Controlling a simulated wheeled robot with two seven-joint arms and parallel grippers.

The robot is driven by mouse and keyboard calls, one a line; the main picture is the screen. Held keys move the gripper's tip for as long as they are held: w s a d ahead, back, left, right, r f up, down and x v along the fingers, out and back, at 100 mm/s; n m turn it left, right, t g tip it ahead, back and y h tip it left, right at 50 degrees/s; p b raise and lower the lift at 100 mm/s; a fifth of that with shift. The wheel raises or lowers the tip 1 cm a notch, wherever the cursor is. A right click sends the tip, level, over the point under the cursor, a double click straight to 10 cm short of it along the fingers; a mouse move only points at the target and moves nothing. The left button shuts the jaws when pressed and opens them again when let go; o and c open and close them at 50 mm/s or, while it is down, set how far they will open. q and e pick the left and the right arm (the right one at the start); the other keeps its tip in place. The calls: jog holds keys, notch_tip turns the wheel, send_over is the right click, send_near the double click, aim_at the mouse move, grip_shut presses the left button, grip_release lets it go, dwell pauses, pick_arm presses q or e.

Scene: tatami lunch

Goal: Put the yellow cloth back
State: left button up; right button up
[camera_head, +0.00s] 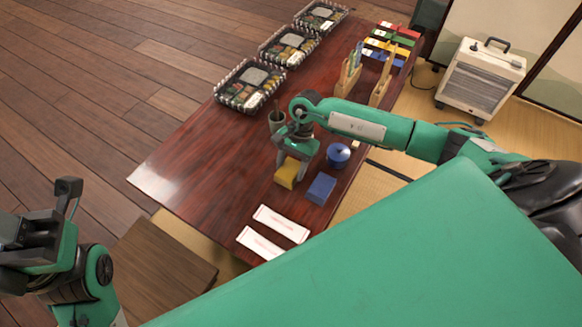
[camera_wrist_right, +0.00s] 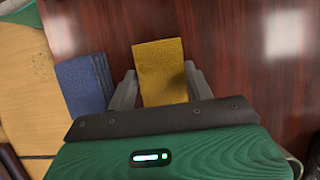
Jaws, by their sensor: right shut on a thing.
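The yellow cloth (camera_head: 286,174) is a small folded block at the near part of the dark red table (camera_head: 190,150). My right gripper (camera_head: 290,163) reaches down over it and is shut on it. In the right wrist view the yellow cloth (camera_wrist_right: 160,70) stands between the two fingers of my right gripper (camera_wrist_right: 160,92). A folded blue cloth (camera_head: 320,188) lies beside it on the table, and it also shows in the right wrist view (camera_wrist_right: 82,84). I cannot tell whether the yellow cloth touches the table. My left gripper (camera_head: 68,195) is at the left edge, away from the table; its jaw state is unclear.
A round blue container (camera_head: 338,155) and a dark cup (camera_head: 276,122) stand near my right gripper. Two white paper packets (camera_head: 281,224) lie at the near edge. Bento boxes (camera_head: 249,86), wooden holders (camera_head: 347,80) and coloured boxes (camera_head: 390,45) fill the far part. The table's left corner is clear.

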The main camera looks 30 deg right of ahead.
jog(key=shift+f, duration=0.15)
jog(key=o, duration=0.9)
jog(key=shift+o, duration=0.2)
